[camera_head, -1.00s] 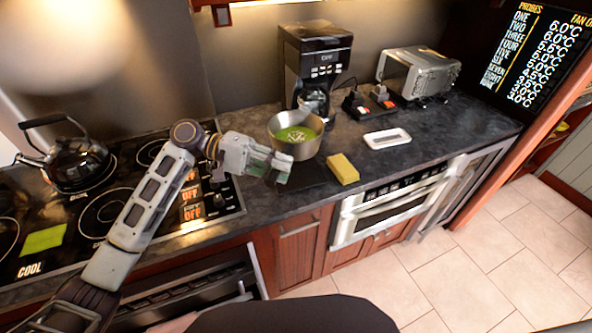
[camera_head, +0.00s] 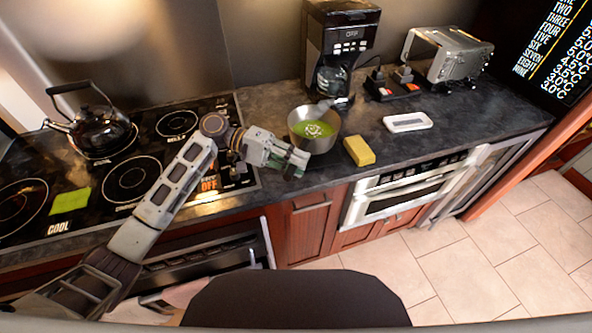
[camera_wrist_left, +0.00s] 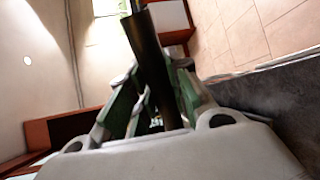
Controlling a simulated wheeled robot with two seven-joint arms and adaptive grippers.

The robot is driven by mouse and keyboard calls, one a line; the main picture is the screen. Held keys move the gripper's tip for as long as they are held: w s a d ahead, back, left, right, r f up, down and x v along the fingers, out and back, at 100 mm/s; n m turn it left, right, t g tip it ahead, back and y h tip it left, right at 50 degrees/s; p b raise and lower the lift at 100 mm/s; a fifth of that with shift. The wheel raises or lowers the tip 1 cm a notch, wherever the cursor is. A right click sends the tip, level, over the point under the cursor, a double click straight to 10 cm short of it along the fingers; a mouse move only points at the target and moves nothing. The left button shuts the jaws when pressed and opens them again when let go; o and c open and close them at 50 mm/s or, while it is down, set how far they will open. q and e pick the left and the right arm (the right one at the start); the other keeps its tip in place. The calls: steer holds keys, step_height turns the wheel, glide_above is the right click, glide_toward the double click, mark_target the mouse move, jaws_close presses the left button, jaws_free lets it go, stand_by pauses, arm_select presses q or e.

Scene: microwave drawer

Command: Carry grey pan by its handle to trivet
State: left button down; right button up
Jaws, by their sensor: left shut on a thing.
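The grey pan (camera_head: 313,125), a round metal pan with green food inside, is at the counter's middle, in front of the coffee maker. My left gripper (camera_head: 297,161) is at its near side. In the left wrist view, the fingers (camera_wrist_left: 155,105) are closed around a dark bar, the pan's handle (camera_wrist_left: 148,50). The pan is roughly level; I cannot tell whether its base touches the counter. A dark flat square (camera_head: 322,165), possibly the trivet, shows partly below the pan, beside the yellow sponge. The gripper and pan hide part of it. My right gripper is not in view.
A yellow sponge (camera_head: 358,151) and white dish (camera_head: 408,122) lie right of the pan. A coffee maker (camera_head: 338,50) and toaster oven (camera_head: 447,55) stand behind. The stove (camera_head: 130,178) with a black kettle (camera_head: 92,130) and green square (camera_head: 70,200) is at left.

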arm_select(q)
steer(key=shift+r, duration=0.1)
steer(key=shift+f, duration=1.85)
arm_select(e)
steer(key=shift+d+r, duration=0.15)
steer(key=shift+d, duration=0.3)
arm_select(q)
steer(key=shift+f, duration=0.1)
steer(key=c, duration=1.7)
jaws_free()
steer(key=shift+f, duration=0.15)
steer(key=o, duration=0.4)
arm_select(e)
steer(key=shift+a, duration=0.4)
arm_select(q)
steer(key=shift+r, duration=0.2)
